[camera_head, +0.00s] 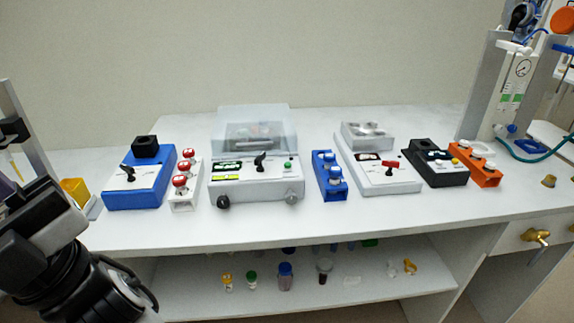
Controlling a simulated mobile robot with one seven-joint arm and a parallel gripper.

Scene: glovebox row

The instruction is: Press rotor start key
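A white benchtop device with a clear, closed-looking lid (257,124) stands mid-bench; it looks like the rotor unit. Its sloped front panel (255,187) has a green button (288,164) at the right, a black lever knob (260,161) in the middle and small green and yellow displays at the left. The green button may be the start key; its label is too small to read. My gripper (45,225) shows as dark blocky parts at the lower left, well away from this panel. Its fingertips cannot be made out, and nothing touches the button.
Left of the device are a blue unit (138,190) and a white rack with red-capped vials (186,200). Right are a blue rack (329,185), a white unit with a red lever (385,182), a black box (437,172) and an orange rack (487,173). The front bench strip is clear.

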